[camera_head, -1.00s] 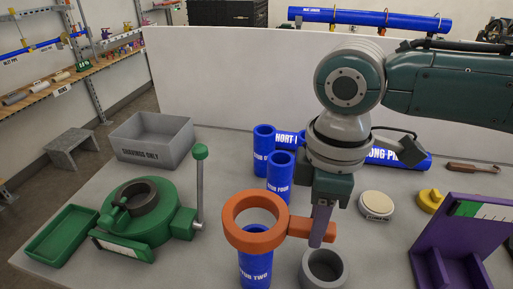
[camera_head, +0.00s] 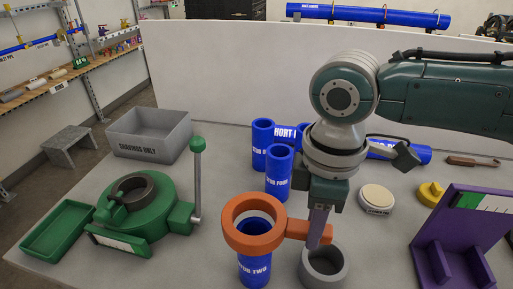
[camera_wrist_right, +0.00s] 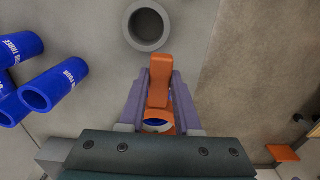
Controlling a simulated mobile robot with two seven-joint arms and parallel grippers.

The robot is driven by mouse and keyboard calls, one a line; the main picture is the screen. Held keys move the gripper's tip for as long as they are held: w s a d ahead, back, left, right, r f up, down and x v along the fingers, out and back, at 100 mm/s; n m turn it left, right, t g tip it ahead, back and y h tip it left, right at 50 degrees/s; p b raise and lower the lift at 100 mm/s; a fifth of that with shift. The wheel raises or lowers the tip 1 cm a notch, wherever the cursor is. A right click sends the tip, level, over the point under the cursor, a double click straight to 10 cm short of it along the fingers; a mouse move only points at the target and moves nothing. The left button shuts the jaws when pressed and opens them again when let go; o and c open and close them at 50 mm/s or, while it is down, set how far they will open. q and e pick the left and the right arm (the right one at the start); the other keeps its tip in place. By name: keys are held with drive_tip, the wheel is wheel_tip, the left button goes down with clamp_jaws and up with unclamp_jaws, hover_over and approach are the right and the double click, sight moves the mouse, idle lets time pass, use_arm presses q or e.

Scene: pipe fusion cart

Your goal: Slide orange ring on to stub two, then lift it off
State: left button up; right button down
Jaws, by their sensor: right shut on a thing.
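The orange ring (camera_head: 229,226) is level over the top of stub two (camera_head: 254,271), a blue upright tube. The stub's open top shows inside the ring's opening. I cannot tell whether the ring is just above the rim or slightly down around it. My right gripper (camera_head: 318,238) points down and is shut on the ring's handle (camera_head: 298,228). In the right wrist view the handle (camera_wrist_right: 160,80) lies between the two fingers, and most of the ring is hidden behind the gripper body. My left gripper is not in view.
A grey round cup (camera_head: 339,272) stands just right of stub two, near the fingertips. Stub four (camera_head: 278,178) and other blue pipes are behind. A green clamp (camera_head: 160,222) and a grey bin (camera_head: 149,148) are left. A purple stand (camera_head: 465,225) is right.

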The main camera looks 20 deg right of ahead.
drive_tip(key=shift+p, duration=0.3)
idle(0.5)
drive_tip(key=shift+f+b, duration=0.9)
drive_tip(key=shift+f, duration=0.3)
drive_tip(key=shift+f+b, duration=1)
drive_tip(key=shift+f, duration=0.35)
idle(2.1)
idle(0.9)
drive_tip(key=shift+r, duration=0.15)
drive_tip(key=shift+r+p, duration=1.15)
drive_tip(key=shift+p, duration=0.25)
drive_tip(key=shift+r+p, duration=1.4)
drive_tip(key=shift+p, duration=0.1)
drive_tip(key=shift+r+p, duration=1.1)
drive_tip(key=shift+p, duration=0.1)
